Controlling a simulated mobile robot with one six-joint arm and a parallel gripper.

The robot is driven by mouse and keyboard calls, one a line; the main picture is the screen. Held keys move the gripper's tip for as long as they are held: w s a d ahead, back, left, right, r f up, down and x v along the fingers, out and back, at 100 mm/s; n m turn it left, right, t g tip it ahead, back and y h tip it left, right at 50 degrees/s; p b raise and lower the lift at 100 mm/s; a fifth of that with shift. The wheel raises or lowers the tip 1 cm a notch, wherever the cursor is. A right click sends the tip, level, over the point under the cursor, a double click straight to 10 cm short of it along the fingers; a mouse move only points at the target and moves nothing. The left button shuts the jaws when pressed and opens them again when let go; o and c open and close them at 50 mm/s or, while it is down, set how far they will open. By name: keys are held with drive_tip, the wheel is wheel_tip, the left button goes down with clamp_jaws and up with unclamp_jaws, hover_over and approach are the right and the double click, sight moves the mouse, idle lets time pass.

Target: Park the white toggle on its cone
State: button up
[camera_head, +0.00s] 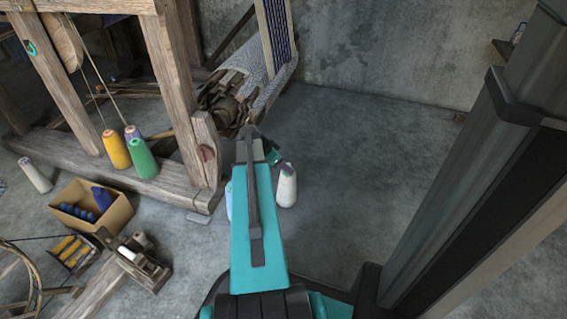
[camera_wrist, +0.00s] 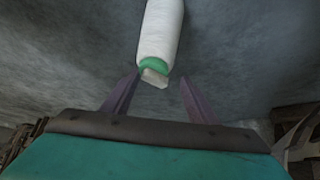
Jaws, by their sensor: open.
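A white cone (camera_head: 287,189) stands on the floor just right of my arm in the head view. In the wrist view the white cone (camera_wrist: 161,30) has a green end, with a small pale blocky piece (camera_wrist: 154,78) against it. This piece may be the white toggle; I cannot tell whether it is seated or just touching. My gripper (camera_wrist: 160,80) is open, its two dark fingers spread on either side of the pale piece and not closed on it. In the head view my arm hides most of the gripper.
A pale blue cone (camera_head: 229,199) is partly hidden behind my arm. The wooden loom frame (camera_head: 172,85) stands left, with yellow (camera_head: 116,150) and green (camera_head: 141,160) cones on its beam. A cardboard box (camera_head: 110,216) lies further left. The floor (camera_head: 345,150) right of the white cone is clear.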

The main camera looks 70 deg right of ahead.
drive_tip(key=shift+a+f, duration=0.25)
drive_tip(key=shift+f, duration=0.45)
drive_tip(key=shift+w+a+r, duration=0.1)
drive_tip(key=shift+a+r, duration=0.1)
drive_tip(key=shift+r, duration=0.15)
drive_tip(key=d+p+v, duration=0.1)
drive_tip(key=p+v, duration=0.4)
drive_tip(key=v, duration=0.9)
drive_tip(key=shift+r+p, duration=0.25)
drive_tip(key=shift+p, duration=0.1)
